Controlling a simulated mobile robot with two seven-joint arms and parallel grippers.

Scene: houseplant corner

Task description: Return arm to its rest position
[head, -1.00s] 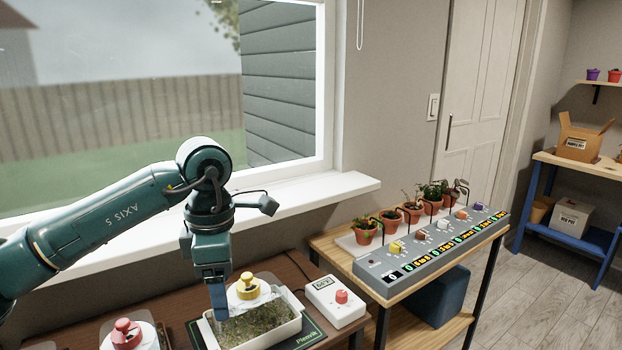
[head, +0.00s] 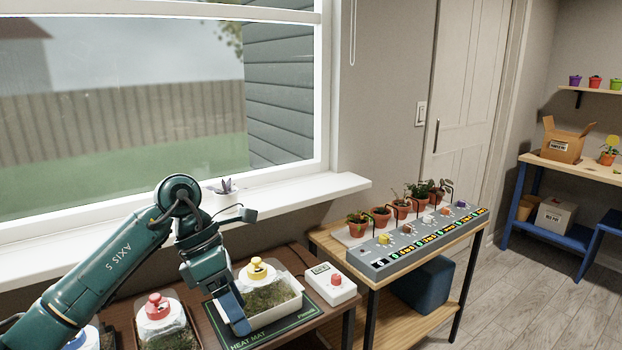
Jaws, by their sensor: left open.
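My left arm comes in from the left, bent at its elbow. Its gripper (head: 233,312) points down at the front left of a seed tray (head: 290,304) with a clear lid and a yellow knob (head: 257,268). The gripper is open and holds nothing that I can see; whether it touches the tray I cannot tell. My right gripper is out of view.
The tray stands on a green heat mat (head: 270,336) beside a white controller (head: 331,284) with a red knob. A red-knobbed tray (head: 166,322) is to the left. Potted plants (head: 380,217) and a grey panel (head: 415,243) stand on the right-hand bench. Floor (head: 540,290) is open at right.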

